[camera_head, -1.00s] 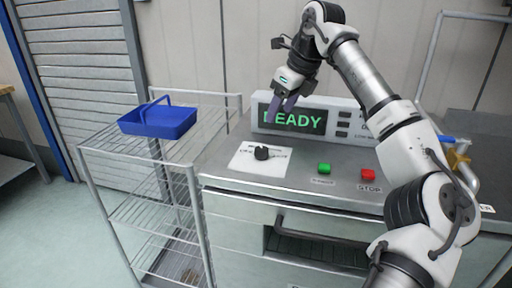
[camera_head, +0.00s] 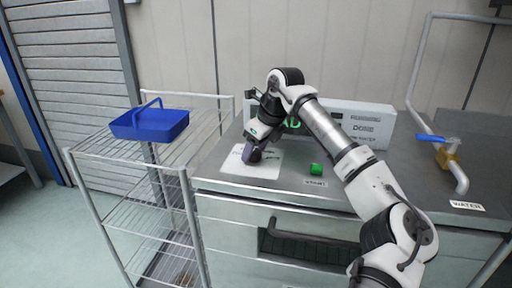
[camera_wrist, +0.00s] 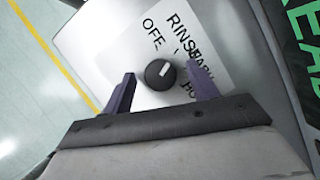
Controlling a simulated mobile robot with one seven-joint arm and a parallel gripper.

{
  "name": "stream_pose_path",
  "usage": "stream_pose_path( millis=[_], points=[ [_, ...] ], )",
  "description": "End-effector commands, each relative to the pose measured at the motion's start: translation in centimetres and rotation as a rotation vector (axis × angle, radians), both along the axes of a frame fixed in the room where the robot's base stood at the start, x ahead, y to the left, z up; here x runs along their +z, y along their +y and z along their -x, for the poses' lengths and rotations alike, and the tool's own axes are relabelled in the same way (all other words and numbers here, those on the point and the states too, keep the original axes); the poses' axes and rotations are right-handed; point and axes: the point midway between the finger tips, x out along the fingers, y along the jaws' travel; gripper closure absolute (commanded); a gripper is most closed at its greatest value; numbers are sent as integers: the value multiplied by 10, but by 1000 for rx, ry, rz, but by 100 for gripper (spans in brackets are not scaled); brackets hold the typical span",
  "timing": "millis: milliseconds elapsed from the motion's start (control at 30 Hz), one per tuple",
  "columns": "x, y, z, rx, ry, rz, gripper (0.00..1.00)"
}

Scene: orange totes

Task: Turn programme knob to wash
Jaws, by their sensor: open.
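The programme knob (camera_wrist: 160,74) is black and round with a white pointer mark that leans to the upper right in the wrist view. It sits on a white label plate (camera_head: 265,168) on the machine top. Printed words OFF, RINSE, WASH and one starting HO surround it; WASH is partly covered by a finger. My gripper (camera_head: 252,153) points down over the knob, its purple fingers open on either side of it. The wrist view shows a gap beside the knob, so I see no grip. In the head view the fingers mostly hide the knob.
A green START button (camera_head: 316,169) is right of the plate. The display panel (camera_head: 372,122) stands behind, its screen largely hidden by my arm. A water tap with a blue lever (camera_head: 430,138) is at the right. A blue basket (camera_head: 150,125) sits on a wire rack at left.

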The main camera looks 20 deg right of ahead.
Motion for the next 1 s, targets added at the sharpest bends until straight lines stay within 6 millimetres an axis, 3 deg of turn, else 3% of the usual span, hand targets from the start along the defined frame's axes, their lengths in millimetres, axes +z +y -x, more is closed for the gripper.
stream_pose_path(
  millis=[100, 433, 767, 1000],
  points=[
    [0, 0, 0, 0, 0, 0, 41],
    [0, 0, 0, 0, 1, -1, 84],
    [-1, 0, 0, -49, 0, 2, 86],
    [-2, 0, 1, -200, -2, 4, 86]
  ],
)
